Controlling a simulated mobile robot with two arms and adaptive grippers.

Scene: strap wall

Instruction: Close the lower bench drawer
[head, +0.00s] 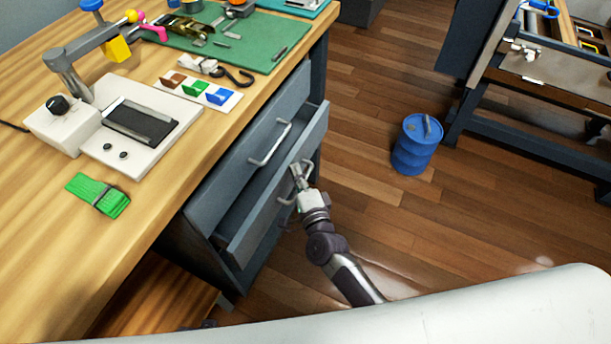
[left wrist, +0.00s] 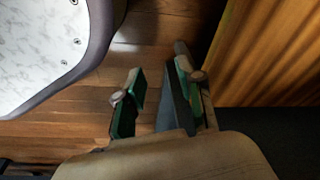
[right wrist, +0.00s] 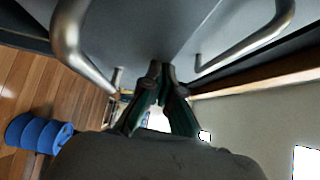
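The grey lower bench drawer (head: 262,198) is partly pulled out, its front standing away from the cabinet with a dark gap behind it. Its metal bar handle (head: 287,211) is on the front. The right gripper (head: 299,173) is at the drawer front near the top edge, just by the handle. In the right wrist view, the right gripper's fingertips (right wrist: 161,70) come together with nothing seen between them, close to a grey drawer face and between two bar handles. Whether they touch the face is unclear. The left gripper (left wrist: 160,85) is open and empty; the head view does not show it.
The upper drawer (head: 250,140) looks shut. The wooden bench top (head: 150,225) carries a white device, a green strap and a green mat. A blue drum (head: 415,147) stands on the floor to the right. Open wooden floor lies between it and the drawers.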

